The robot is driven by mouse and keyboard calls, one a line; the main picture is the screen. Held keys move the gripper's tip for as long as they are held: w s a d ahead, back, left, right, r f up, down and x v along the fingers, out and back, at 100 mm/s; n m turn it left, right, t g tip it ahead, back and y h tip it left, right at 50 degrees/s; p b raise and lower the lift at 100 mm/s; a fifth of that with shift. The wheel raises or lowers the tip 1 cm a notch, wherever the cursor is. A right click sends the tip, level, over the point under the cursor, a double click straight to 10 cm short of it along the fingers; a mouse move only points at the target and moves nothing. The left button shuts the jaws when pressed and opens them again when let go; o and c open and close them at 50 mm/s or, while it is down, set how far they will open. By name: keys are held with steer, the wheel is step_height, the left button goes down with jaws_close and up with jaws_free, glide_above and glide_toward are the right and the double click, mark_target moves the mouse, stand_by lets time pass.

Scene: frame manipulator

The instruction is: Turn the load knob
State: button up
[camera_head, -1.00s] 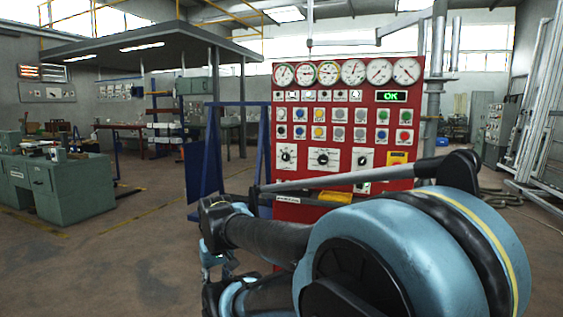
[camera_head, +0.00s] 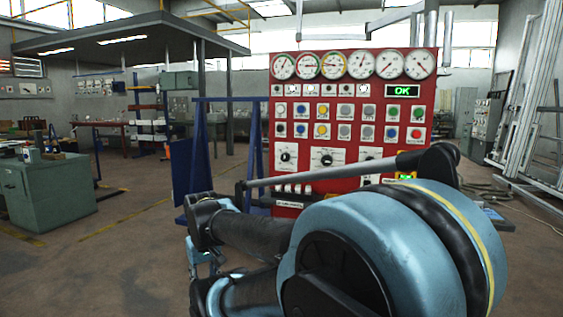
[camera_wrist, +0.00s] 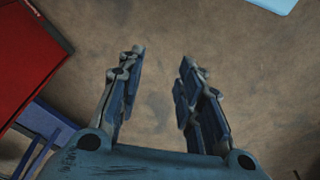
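The red control panel (camera_head: 352,180) stands ahead in the head view. It has a row of round gauges on top, rows of coloured buttons and a lit green OK display (camera_head: 402,91). Below the buttons are black rotary knobs on white plates: a left knob (camera_head: 285,157), a middle knob (camera_head: 327,160) and a right one partly hidden by my arm. I cannot read which is the load knob. In the wrist view, my gripper (camera_wrist: 158,75) is open and empty, over bare floor. The panel's red side (camera_wrist: 25,60) shows at that view's left edge, apart from the fingers.
A blue frame (camera_head: 205,150) stands just left of the panel; blue bars (camera_wrist: 40,120) also show in the wrist view. A green cabinet (camera_head: 50,195) is at the far left. Tall metal framing (camera_head: 525,90) stands at the right.

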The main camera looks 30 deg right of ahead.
mark_target(285, 158)
steer(key=o, duration=0.3)
steer(key=shift+o, duration=1.3)
steer(key=shift+s+d+r, duration=0.2)
steer(key=shift+r, duration=0.1)
steer(key=w+d+r+n+t+h, duration=0.2)
steer(key=w+d+r+n+h, duration=0.15)
steer(key=w+d+r, duration=0.4)
steer(key=w+d+r+n+t+h, duration=0.2)
steer(key=w+d+r+h, duration=0.3)
steer(key=w+d, duration=0.6)
steer(key=w+d+r+n+t+h, duration=0.2)
steer(key=w+d+r+n+h, duration=0.3)
steer(key=d, duration=0.7)
steer(key=w+d+r+n+t, duration=0.1)
steer(key=w+d, duration=0.5)
steer(key=d, duration=0.1)
steer(key=w+d+r+n, duration=0.2)
steer(key=w+d, duration=0.4)
steer(key=d, duration=0.1)
steer(key=w+d+r+n+t+h, duration=0.1)
steer(key=w+d+n, duration=0.1)
steer(key=w+d, duration=0.3)
steer(key=shift+w+d+r+t, duration=0.15)
steer(key=shift+w+d, duration=0.05)
steer(key=shift+d, duration=0.25)
steer(key=shift+w+d+r+t, duration=0.15)
steer(key=shift+w+d, duration=0.05)
steer(key=shift+d, duration=0.25)
steer(key=c, duration=1.1)
